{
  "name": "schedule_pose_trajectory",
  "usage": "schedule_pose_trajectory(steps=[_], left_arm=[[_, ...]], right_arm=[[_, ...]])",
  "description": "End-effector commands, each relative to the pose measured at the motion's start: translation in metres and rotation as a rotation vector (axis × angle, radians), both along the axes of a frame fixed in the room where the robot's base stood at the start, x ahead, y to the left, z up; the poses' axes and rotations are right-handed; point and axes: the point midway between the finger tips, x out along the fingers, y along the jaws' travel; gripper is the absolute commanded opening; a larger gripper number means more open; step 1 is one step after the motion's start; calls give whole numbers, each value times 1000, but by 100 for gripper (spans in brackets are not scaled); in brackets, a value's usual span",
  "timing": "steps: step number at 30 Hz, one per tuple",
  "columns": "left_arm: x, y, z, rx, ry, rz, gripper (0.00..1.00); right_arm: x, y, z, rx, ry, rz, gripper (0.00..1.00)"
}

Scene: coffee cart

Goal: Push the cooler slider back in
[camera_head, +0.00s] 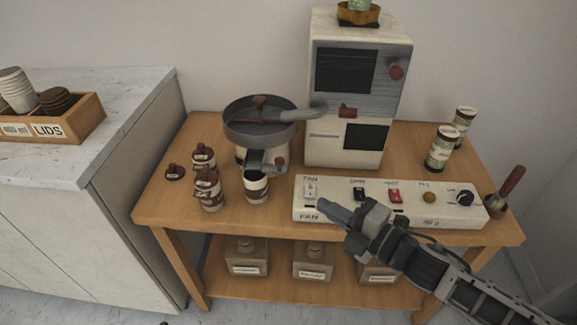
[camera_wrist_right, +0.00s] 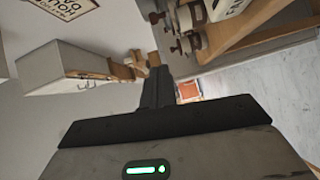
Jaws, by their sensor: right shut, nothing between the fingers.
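The cooler (camera_head: 246,133) is a round grey pan on a pale base, on the left half of the wooden table. A brown knob (camera_head: 260,101) stands up from the pan. At its lower front is a grey chute with a reddish-brown knob (camera_head: 280,162), which looks like the slider; I cannot tell how far out it sits. A cup or can (camera_head: 256,185) stands under the chute. My right gripper (camera_head: 327,210) is shut and empty, over the control panel's left front edge, right of and apart from the cooler. Its closed fingers also show in the right wrist view (camera_wrist_right: 157,85).
A white control panel (camera_head: 438,211) with switches lies along the table front. A tall roaster-like machine (camera_head: 323,130) stands behind it. Brown-lidded jars (camera_head: 210,191) stand left of the cooler, labelled cans (camera_head: 441,150) at right. A counter (camera_head: 110,120) with a lids box is at left.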

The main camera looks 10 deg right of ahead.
Motion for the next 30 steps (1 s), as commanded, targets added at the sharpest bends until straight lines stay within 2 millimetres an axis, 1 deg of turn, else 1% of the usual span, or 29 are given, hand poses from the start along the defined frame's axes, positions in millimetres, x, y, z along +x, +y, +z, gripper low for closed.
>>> schedule_pose_trajectory(steps=[3, 11, 16, 20, 23, 30], left_arm=[[1, 0, 1, 4, -4, -3, 73], [2, 0, 1, 5, -7, -4, 73], [2, 0, 4, 6, -7, -5, 73], [2, 1, 7, 9, -7, -5, 73], [2, 1, 9, 10, -6, -6, 73], [0, 2, 5, 16, 4, -5, 73]], right_arm=[[2, -1, 3, -39, -34, 23, 0], [2, -1, 3, -34, -31, 20, 0], [11, 6, 3, -32, -31, 19, 0], [29, 20, 4, -30, -33, 19, 0], [46, 34, 4, -30, -34, 20, 0], [85, 63, 0, -33, -32, 18, 0]])
